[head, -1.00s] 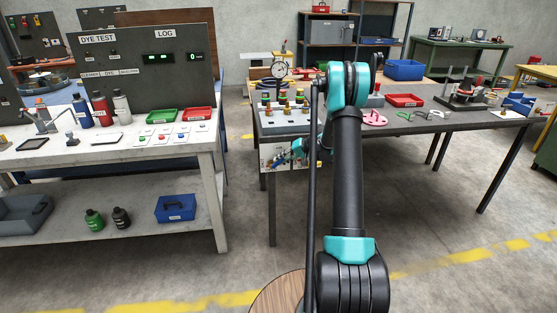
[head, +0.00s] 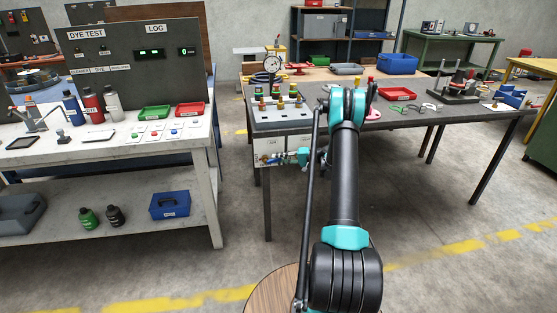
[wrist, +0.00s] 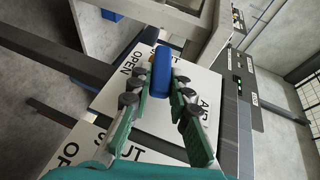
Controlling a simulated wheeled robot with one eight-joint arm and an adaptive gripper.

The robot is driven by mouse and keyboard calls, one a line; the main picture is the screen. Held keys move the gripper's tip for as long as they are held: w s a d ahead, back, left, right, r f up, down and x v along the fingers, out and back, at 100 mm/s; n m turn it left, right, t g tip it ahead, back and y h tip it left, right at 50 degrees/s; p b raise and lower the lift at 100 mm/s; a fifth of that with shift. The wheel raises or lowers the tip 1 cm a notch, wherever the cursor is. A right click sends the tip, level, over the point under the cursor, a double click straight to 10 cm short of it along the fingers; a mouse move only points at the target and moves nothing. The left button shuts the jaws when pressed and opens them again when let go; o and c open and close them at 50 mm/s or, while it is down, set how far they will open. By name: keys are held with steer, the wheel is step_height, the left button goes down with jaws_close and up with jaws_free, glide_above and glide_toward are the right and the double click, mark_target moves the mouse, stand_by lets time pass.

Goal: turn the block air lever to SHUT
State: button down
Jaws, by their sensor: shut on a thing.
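The block air lever (wrist: 162,72) is a blue handle in the wrist view. It stands in front of a white plate (wrist: 105,98) lettered OPEN, SHUT and AIR. In the head view my gripper (head: 288,158) is small, at the white panel (head: 268,146) on the front of the dark table; my arm hides part of this area.
A white bench (head: 185,142) stands at the left. The floor between them is clear.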

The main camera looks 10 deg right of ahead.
steer(key=c, duration=1.4)
jaws_free()
steer(key=v, duration=1.2)
